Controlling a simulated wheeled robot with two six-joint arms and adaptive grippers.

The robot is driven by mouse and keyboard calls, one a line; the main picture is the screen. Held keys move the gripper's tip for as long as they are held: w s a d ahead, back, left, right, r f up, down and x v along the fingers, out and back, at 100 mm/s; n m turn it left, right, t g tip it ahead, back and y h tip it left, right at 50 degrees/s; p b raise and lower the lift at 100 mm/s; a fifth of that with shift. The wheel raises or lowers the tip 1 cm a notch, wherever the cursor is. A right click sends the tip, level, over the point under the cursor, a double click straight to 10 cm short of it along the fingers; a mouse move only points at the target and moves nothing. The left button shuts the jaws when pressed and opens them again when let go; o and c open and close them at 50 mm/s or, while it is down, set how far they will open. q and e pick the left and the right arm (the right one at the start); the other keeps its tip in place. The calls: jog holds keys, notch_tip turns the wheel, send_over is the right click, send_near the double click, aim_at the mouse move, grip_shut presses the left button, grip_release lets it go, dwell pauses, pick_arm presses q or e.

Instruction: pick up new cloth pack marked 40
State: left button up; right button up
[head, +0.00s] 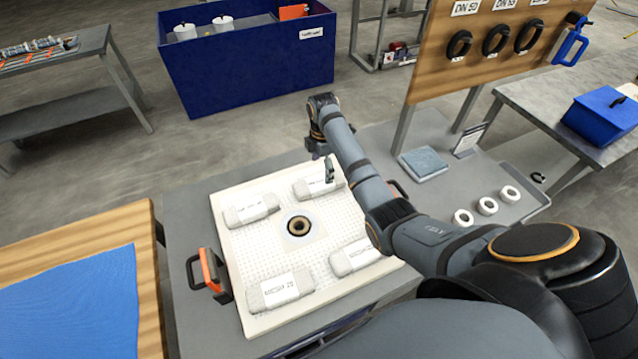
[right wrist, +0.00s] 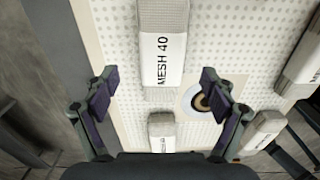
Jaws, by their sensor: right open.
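A white cloth pack (head: 312,189) lies on the far right of a perforated white plate (head: 262,240). In the right wrist view the same pack (right wrist: 162,40) reads MESH 40. My right gripper (head: 328,170) is over this pack in the head view, partly hiding it. In the right wrist view my right gripper (right wrist: 157,92) is open and empty. Its fingertips are spread wider than the pack, which lies ahead between their lines; contact cannot be told. My left gripper is not in view.
Other packs lie at far left (head: 250,208), near left (head: 280,290) and near right (head: 353,257), around a central round hole (head: 299,226). An orange-and-black handle (head: 208,275) stands left of the plate. A blue cloth (head: 75,305) lies on the wooden table.

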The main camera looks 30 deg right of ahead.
aim_at(320, 181)
jog(key=shift+s+a+f+p, duration=0.2)
jog(key=shift+a+f+p, duration=0.2)
jog(key=shift+f+p, duration=0.3)
notch_tip(320, 181, down, 3)
jog(key=shift+a+r, duration=0.1)
jog(key=shift+w+f, duration=0.1)
jog(key=shift+f, duration=0.35)
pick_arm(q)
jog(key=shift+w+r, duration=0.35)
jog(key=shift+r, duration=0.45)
pick_arm(e)
jog(key=shift+r, duration=0.1)
jog(key=c, duration=1.3)
